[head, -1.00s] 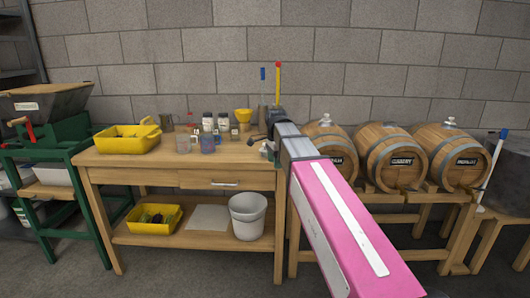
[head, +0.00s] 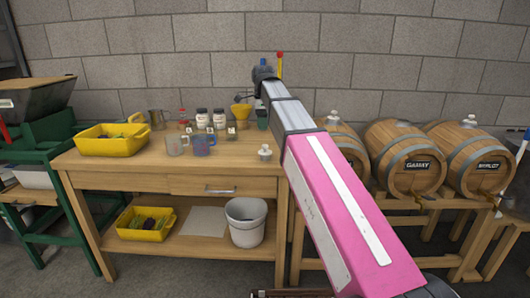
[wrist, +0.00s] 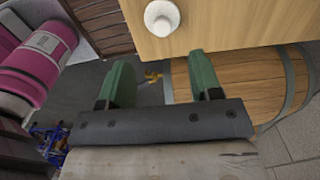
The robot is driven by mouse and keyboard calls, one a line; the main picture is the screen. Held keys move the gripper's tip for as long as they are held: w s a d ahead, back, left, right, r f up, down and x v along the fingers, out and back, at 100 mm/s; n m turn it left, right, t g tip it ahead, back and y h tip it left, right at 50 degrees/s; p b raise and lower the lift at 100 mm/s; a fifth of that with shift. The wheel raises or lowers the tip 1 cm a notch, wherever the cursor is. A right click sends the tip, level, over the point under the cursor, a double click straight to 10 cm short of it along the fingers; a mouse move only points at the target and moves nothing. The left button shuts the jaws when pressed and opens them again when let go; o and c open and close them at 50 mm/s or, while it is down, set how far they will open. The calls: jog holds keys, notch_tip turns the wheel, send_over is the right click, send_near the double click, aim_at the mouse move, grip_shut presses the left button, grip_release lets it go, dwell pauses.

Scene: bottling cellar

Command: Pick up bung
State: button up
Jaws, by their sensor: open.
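A bung (head: 265,152), pale and knob-shaped, stands on the right front part of the wooden workbench (head: 150,168). In the wrist view a pale round bung (wrist: 162,17) shows from above on the wood, near the top edge. My gripper (wrist: 160,78) has two green fingers, spread wide apart with nothing between them. The bung lies beyond the fingertips, in line with the gap and not touched. In the head view the pink and grey arm reaches up past the bench's right side, and I cannot make out the fingers there.
Mugs (head: 203,145), jars (head: 202,117) and a yellow funnel (head: 242,110) stand at the back of the bench. A yellow tub (head: 110,145) is at its left. Barrels (head: 400,160) stand on a rack to the right. The bench top around the bung is clear.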

send_over(265, 145)
jog(key=f, duration=0.5)
jog(key=shift+s+a, duration=0.1)
jog(key=shift+a, duration=0.2)
jog(key=shift+d+f, duration=0.15)
jog(key=shift+f, duration=1.3)
jog(key=shift+d+f, duration=0.15)
jog(key=shift+f, duration=1.25)
jog(key=c, duration=1)
